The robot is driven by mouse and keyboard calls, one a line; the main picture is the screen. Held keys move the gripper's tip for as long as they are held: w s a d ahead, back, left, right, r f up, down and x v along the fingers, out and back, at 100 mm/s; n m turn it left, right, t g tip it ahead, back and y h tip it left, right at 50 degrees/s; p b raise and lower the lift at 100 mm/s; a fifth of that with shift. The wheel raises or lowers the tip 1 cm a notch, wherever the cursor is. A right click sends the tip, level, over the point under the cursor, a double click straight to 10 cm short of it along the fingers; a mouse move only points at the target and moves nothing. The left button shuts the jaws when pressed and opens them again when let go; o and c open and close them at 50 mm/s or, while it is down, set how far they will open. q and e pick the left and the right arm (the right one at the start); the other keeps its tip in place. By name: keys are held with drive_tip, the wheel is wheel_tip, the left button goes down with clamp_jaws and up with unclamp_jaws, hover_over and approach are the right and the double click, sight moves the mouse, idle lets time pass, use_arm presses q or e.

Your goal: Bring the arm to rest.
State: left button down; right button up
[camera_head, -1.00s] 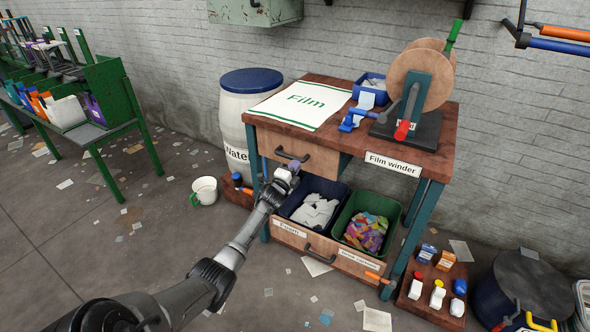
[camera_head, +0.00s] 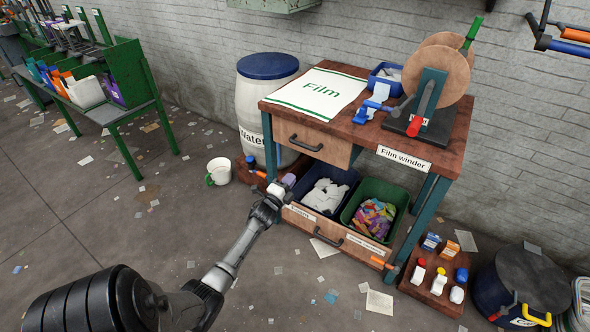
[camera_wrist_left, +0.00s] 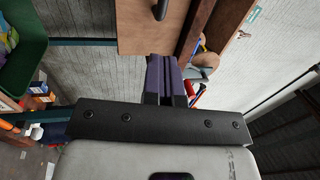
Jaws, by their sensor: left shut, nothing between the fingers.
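My left arm (camera_head: 238,250) comes up from the bottom of the head view and reaches toward the workbench. Its gripper (camera_head: 287,182) is in front of the bench, below the upper drawer's handle (camera_head: 306,143) and near the left side of the open lower drawer (camera_head: 325,228). Whether it touches the drawer edge is hard to tell. In the left wrist view the purple fingers (camera_wrist_left: 166,78) are together with nothing between them. My right gripper is not in view.
The wooden bench (camera_head: 455,150) carries a film sheet (camera_head: 320,93) and a film winder (camera_head: 428,100). The open drawer holds a blue bin (camera_head: 345,178) and a green bin (camera_head: 396,192). A water barrel (camera_head: 252,105) and white mug (camera_head: 219,171) stand left. Open floor lies left of the arm.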

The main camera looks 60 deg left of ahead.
use_arm(q)
drive_tip(key=shift+s+d+f, duration=0.1)
drive_tip(key=shift+s+d, duration=0.15)
drive_tip(key=shift+s, duration=0.25)
